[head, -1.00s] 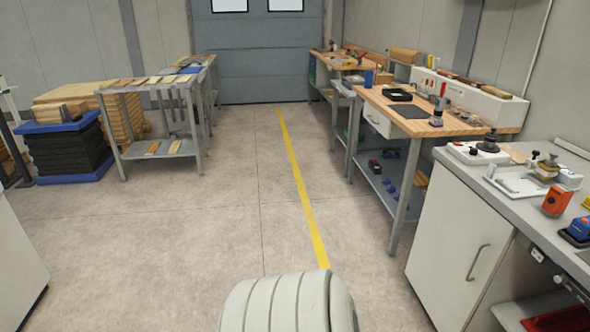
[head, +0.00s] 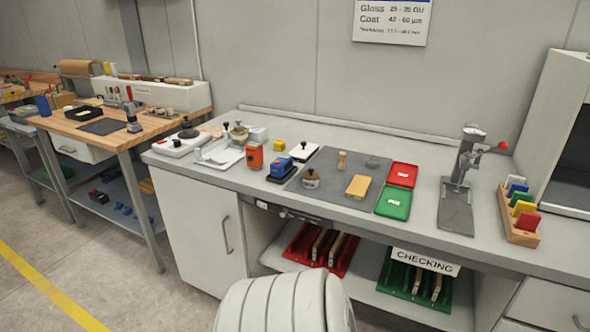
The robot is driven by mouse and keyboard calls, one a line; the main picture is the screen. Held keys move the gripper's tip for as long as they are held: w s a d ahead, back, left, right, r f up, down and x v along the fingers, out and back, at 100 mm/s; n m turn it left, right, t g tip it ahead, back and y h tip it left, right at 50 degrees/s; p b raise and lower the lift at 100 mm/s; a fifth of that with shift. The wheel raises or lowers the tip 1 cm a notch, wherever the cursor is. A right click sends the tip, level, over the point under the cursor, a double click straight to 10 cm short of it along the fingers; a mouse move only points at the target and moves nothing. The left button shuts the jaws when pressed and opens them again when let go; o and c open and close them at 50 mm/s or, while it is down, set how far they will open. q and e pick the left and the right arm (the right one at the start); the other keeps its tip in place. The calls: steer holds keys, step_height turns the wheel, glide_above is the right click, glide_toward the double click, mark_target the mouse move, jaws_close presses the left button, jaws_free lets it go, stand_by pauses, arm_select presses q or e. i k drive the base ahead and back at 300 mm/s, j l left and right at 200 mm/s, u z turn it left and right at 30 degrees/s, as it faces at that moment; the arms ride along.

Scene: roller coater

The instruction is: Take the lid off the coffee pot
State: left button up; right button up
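No coffee pot can be made out for certain in the head view. A small round dark-and-light pot-like item (head: 311,179) with a knob-like top sits upright on the grey mat (head: 330,192) on the workbench; it is too small to tell whether it is the coffee pot or whether its top is a lid. A black round item (head: 188,130) with a knob sits on a white device at the bench's left end. Neither of my grippers is in view.
The grey bench (head: 470,248) holds an orange device (head: 254,156), a blue device (head: 282,168), red (head: 402,175) and green (head: 393,202) trays, a lever press (head: 458,198) and a rack of coloured blocks (head: 519,220). Open floor lies at lower left.

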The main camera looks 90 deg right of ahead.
mark_target(311, 175)
steer(key=z, duration=2.9)
steer(key=i+l+z, duration=0.1)
steer(key=i+z, duration=0.15)
